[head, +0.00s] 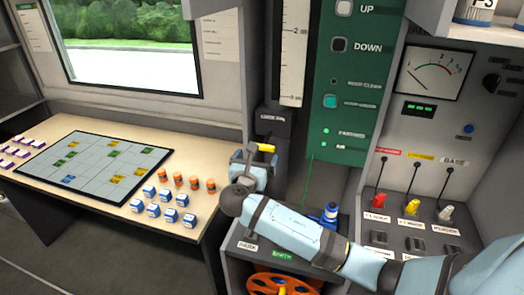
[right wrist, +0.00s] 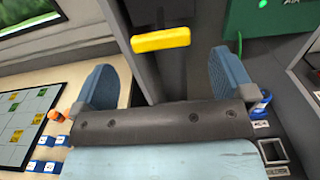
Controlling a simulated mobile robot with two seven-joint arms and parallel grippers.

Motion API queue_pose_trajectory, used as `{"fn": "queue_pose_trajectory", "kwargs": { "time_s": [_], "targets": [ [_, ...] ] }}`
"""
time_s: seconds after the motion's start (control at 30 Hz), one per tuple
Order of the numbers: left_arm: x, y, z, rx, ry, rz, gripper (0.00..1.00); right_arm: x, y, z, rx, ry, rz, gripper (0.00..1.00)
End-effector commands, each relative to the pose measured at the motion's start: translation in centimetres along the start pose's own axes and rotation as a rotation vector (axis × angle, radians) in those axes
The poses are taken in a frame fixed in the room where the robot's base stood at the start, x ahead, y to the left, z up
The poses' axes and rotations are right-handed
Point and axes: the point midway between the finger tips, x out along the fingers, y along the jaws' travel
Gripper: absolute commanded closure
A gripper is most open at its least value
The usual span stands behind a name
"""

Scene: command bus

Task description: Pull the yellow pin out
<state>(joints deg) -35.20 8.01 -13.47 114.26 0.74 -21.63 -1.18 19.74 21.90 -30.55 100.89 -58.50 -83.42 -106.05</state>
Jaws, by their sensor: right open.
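The yellow pin (head: 266,148) has a short bar-shaped handle. It sits on a dark post (head: 272,125) beside the green panel. In the right wrist view the yellow pin (right wrist: 160,39) lies crosswise, just beyond and between the two blue fingertips. My right gripper (head: 254,163) is open and empty. It also shows in the right wrist view (right wrist: 162,65), with a finger on each side and a gap to the pin. The pin's shaft is not clearly visible. My left gripper is not in view.
A table (head: 100,128) on the left holds a grid board (head: 92,162) and several blue and orange pieces. The green panel (head: 345,100) stands behind. A console with red, yellow and white plugs (head: 412,207) is on the right. An orange reel (head: 285,284) is below my arm.

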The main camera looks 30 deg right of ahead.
Motion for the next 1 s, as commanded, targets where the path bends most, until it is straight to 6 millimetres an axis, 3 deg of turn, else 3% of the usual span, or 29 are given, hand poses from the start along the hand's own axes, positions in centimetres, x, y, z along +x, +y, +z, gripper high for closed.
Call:
{"fn": "queue_pose_trajectory", "kwargs": {
  "time_s": [0.13,0.33,1.0],
  "targets": [
    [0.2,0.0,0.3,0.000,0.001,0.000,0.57,-3.2,0.0,-0.1,0.002,0.002,0.003,0.00],
    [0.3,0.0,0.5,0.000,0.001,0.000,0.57,-5.6,0.0,0.0,0.000,0.000,0.001,0.00],
    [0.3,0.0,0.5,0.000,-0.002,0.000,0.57,-6.2,0.0,-0.4,0.011,0.012,0.010,0.00]
  ]
}}
